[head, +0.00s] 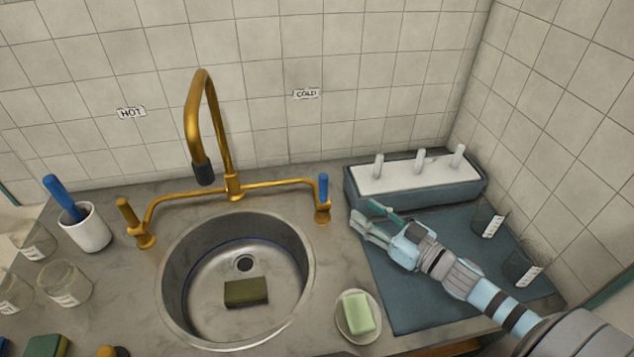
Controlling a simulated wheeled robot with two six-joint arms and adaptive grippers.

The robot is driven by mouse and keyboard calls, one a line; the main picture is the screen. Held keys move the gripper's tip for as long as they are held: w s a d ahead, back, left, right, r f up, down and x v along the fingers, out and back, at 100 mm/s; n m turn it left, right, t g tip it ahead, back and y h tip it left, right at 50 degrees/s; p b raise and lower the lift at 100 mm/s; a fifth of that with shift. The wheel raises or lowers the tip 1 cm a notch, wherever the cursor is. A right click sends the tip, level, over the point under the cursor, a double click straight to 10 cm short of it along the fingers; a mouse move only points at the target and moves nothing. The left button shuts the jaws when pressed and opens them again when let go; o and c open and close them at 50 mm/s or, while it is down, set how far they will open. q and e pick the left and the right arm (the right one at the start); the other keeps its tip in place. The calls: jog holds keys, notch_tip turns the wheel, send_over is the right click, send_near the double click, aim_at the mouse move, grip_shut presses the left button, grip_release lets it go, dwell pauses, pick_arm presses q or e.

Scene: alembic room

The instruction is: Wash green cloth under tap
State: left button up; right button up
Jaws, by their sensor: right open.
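A dark olive-green folded piece (246,292), perhaps the green cloth, lies flat in the round steel sink (172,285), just below the drain. The brass tap (232,180) arches over the back of the sink, with its dark spout end above the basin. No water shows coming from it. The tap has a brass handle (125,211) on the left and a blue-topped handle (323,188) on the right, under the COLD label. My right gripper (367,220) is open and empty, a little right of the blue-topped handle and apart from it. My left gripper is out of view.
A soap dish with green soap (358,312) sits right of the sink. A blue-grey mat (400,305) bears two dark glasses. Behind it stands a pegged rack (415,180). On the left are a white cup with a blue-handled tool (86,228), glass jars and a green sponge (48,346).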

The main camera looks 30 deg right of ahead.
aim_at(327, 187)
jog(key=x, duration=0.4)
jog(key=p+x, duration=0.1)
jog(key=x, duration=0.8)
jog(key=shift+a+r, duration=0.3)
jog(key=shift+a, duration=0.05)
jog(key=shift+w+a+r, duration=0.1)
jog(key=shift+w, duration=0.05)
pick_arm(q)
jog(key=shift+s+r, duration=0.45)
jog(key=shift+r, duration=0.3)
pick_arm(e)
jog(key=shift+r, duration=0.1)
grip_shut()
